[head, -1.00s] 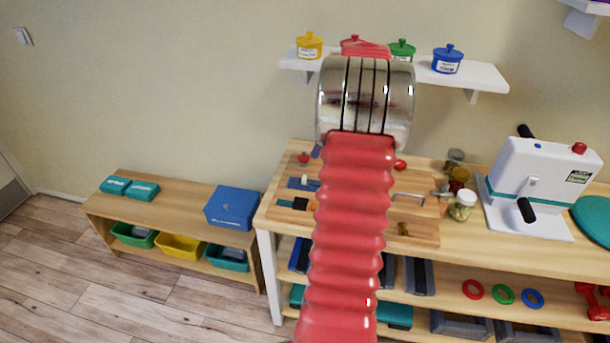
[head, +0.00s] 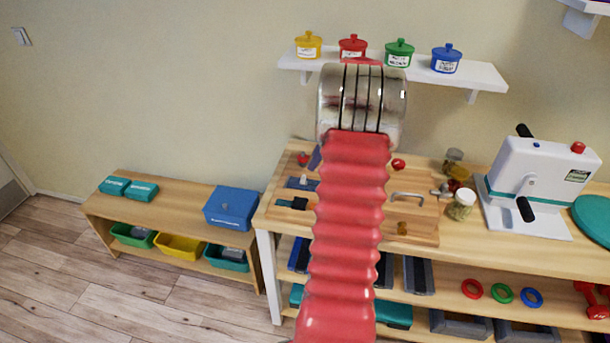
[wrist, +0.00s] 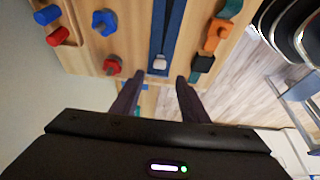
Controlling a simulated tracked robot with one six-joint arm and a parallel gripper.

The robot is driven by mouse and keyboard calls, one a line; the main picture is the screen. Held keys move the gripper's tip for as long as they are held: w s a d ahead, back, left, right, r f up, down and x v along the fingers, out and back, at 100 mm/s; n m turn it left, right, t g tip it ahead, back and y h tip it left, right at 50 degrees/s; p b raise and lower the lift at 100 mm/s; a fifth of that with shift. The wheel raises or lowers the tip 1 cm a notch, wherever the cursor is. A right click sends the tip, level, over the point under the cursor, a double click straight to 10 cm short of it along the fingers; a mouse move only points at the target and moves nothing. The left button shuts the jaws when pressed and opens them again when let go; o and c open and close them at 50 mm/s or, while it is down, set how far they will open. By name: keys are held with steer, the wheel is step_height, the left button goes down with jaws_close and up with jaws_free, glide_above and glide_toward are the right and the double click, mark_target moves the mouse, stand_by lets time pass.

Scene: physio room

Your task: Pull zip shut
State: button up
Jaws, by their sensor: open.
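The zip (wrist: 167,30) is a blue strip with a dark line down its middle, fixed to a wooden board (wrist: 130,28). Its small pale pull tab (wrist: 160,64) sits at the strip's near end in the wrist view. My gripper (wrist: 157,84) is open, with its two dark fingers on either side below the tab and nothing between them. Whether the fingertips touch the board cannot be told. In the head view a blue strip with a pale tab (head: 303,183) shows left of my red arm, which hides part of the board. My gripper is mostly hidden there.
On the board near the zip are an orange and black buckle (wrist: 215,38), a blue knob (wrist: 104,22) and red knobs (wrist: 112,65). Jars (head: 461,204) and a white machine (head: 531,185) stand right of the board. A shelf (head: 486,74) with coloured pots hangs above.

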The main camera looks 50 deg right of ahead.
mark_target(304, 177)
steer(key=x, duration=0.8)
steer(key=shift+w+a+f, duration=0.1)
steer(key=shift+w+f, duration=0.05)
steer(key=shift+f, duration=0.05)
steer(key=shift+c, duration=0.6)
jaws_close()
steer(key=shift+a, duration=0.25)
steer(key=shift+d, duration=0.15)
